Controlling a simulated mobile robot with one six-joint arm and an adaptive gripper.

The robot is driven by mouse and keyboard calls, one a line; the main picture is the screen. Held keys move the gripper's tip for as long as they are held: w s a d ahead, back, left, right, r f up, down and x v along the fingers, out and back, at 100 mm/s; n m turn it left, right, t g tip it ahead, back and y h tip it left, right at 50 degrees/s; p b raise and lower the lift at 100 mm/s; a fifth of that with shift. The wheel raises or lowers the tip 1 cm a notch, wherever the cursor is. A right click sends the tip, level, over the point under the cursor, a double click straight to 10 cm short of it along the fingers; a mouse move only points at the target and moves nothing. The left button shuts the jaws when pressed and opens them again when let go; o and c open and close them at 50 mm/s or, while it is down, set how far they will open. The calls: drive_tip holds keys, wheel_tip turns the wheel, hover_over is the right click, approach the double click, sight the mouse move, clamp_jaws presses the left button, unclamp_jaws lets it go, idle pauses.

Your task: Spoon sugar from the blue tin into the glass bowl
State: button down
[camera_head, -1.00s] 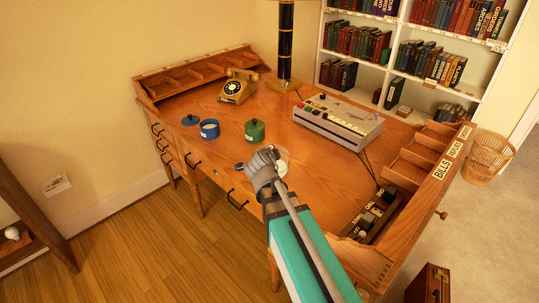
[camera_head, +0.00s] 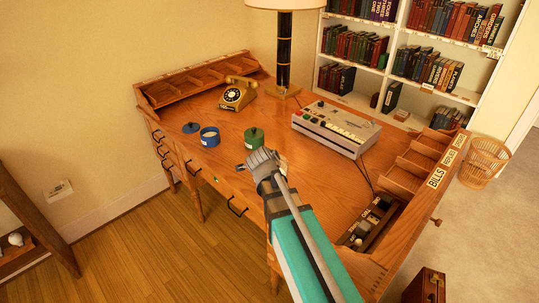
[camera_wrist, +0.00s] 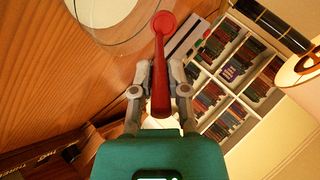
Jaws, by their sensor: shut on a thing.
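My gripper (camera_head: 262,160) is shut on a red spoon (camera_wrist: 160,70), which shows in the wrist view with its round end pointing away from me. The spoon's round end looks red, with no sugar clearly visible on it. In the head view the bowl is hidden behind my gripper.
A green tin (camera_head: 254,138) stands just behind my gripper. A gold telephone (camera_head: 237,94), a lamp (camera_head: 284,55) and a grey machine (camera_head: 335,128) stand further back.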

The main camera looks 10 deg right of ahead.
drive_tip(key=shift+w+r+g+p, duration=0.2)
drive_tip(key=shift+r+g+p, duration=0.2)
drive_tip(key=shift+f, duration=0.1)
drive_tip(key=shift+w+d+r+g+y+p, duration=0.2)
drive_tip(key=shift+w+r+g+y+p, duration=0.2)
drive_tip(key=shift+p, duration=0.6)
drive_tip(key=shift+w+d+r+g+y+p, duration=0.15)
drive_tip(key=shift+w+r+g+y+p, duration=0.25)
drive_tip(key=shift+g+p, duration=0.6)
drive_tip(key=shift+p, duration=0.4)
